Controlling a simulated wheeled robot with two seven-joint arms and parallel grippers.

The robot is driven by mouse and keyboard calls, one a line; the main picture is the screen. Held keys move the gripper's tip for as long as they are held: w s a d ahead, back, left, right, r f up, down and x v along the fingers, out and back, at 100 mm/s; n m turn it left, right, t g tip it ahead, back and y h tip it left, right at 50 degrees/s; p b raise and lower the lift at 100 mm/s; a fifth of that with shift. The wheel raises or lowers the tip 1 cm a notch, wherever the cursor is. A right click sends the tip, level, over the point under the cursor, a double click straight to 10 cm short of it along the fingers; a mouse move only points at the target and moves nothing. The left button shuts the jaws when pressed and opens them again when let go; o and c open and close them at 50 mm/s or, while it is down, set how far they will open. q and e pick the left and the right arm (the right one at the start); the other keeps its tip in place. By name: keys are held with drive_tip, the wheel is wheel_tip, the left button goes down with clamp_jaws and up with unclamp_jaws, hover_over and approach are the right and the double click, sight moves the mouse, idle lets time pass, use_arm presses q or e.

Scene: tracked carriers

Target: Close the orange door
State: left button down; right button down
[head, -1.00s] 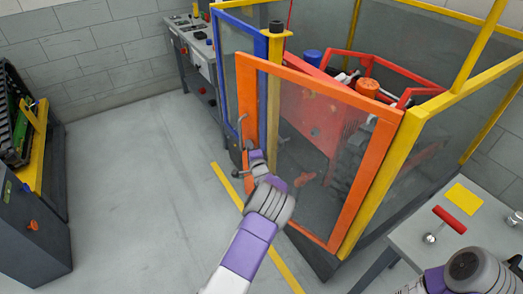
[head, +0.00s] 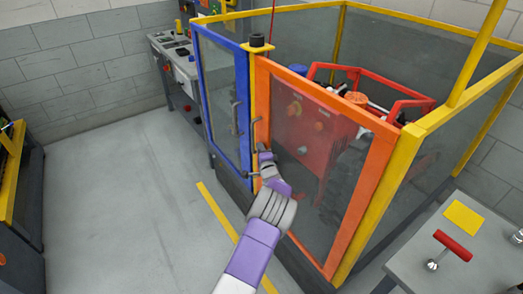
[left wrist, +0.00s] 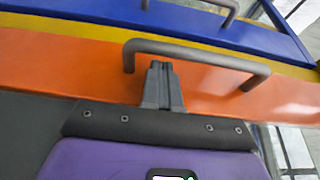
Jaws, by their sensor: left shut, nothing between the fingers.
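The orange door (head: 375,185) is an orange frame with a clear panel, on the near side of the yellow-framed enclosure. Its free edge lies along the yellow post (head: 258,85), beside the blue door, with no clear gap in the head view. Its grey bar handle (left wrist: 205,57) is near that edge. My left gripper (head: 263,155) is shut and empty in front of the door's free edge, just below the handle. In the left wrist view its fingertips (left wrist: 161,68) point into the handle's loop; I cannot tell whether they touch. My right gripper is not in view.
The blue door (head: 222,100) with its own handle stands left of the post. Red machinery (head: 315,140) is inside the enclosure. A grey table (head: 445,270) with a red-handled lever (head: 452,246) stands at right. The floor at left is clear, with a yellow line (head: 218,208).

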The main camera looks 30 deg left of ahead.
use_arm(q)
drive_tip(key=shift+w+d+r, duration=0.2)
drive_tip(key=shift+d, duration=0.25)
drive_tip(key=s+a+p+v, duration=0.1)
drive_tip(key=p+v, duration=0.1)
drive_tip(key=v, duration=0.5)
drive_tip(key=s+a+f+n+g+h, duration=0.1)
drive_tip(key=s+f+n+g+h, duration=0.15)
drive_tip(key=s+f+g, duration=0.75)
drive_tip(key=s+d+f+n+g+h+p, duration=0.25)
drive_tip(key=s+d+f+h, duration=0.4)
drive_tip(key=s+f, duration=0.75)
drive_tip(key=s+d+r+n+h, duration=0.1)
drive_tip(key=s+d+n+h, duration=0.1)
drive_tip(key=s+d, duration=0.2)
drive_tip(key=s+d+r+n+h+p, duration=0.1)
drive_tip(key=s+d, duration=0.4)
drive_tip(key=d, duration=0.6)
drive_tip(key=s+d+r+n+h+p, duration=0.1)
drive_tip(key=s+d+r+n+h, duration=0.1)
drive_tip(key=d, duration=0.6)
drive_tip(key=s+n+h, duration=0.1)
drive_tip(key=s+h, duration=0.1)
drive_tip(key=shift+s+n+h, duration=0.4)
